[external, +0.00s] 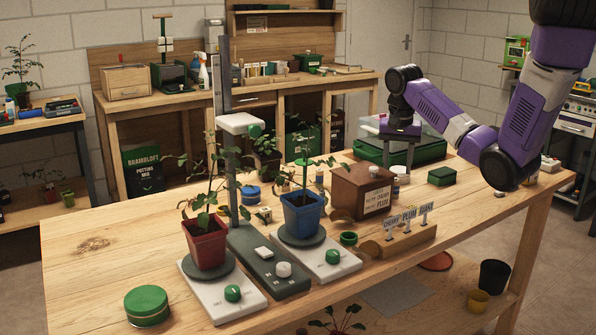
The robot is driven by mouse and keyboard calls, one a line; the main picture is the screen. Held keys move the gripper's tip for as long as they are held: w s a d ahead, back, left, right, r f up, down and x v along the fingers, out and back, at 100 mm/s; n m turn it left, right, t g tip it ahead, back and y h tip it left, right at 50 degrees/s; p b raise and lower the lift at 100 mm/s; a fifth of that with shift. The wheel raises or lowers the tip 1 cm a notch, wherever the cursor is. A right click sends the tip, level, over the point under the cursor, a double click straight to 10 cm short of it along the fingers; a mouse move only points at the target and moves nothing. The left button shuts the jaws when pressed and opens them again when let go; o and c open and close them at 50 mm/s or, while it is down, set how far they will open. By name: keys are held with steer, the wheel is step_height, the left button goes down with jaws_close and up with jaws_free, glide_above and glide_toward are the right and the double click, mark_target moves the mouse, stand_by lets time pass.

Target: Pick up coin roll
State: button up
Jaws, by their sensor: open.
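I cannot make out a coin roll for certain in the external view. Several small items on the wooden workbench (100,243) are too small to identify. My gripper (398,164) points down over the far right part of the bench, in front of a clear-lidded green tray (432,148). It is open, and I see nothing held between its fingers. Whether anything small lies under it is hard to tell.
A red pot (206,246) and a blue pot (302,214) with seedlings stand on white scales beside a grey post. A wooden box (362,190), a labelled sign block (405,240), a green box (441,176) and a green tin (147,305) stand around. The front left bench is mostly clear.

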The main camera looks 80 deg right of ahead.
steer(key=shift+d+f+p, duration=0.2)
steer(key=shift+d+f, duration=0.05)
steer(key=shift+f, duration=0.9)
steer(key=shift+d+f+p, duration=0.15)
steer(key=shift+d+f, duration=0.05)
steer(key=shift+f, duration=1)
steer(key=shift+d+f+p, duration=0.2)
steer(key=shift+d+f, duration=0.05)
steer(key=shift+f, duration=0.9)
jaws_close()
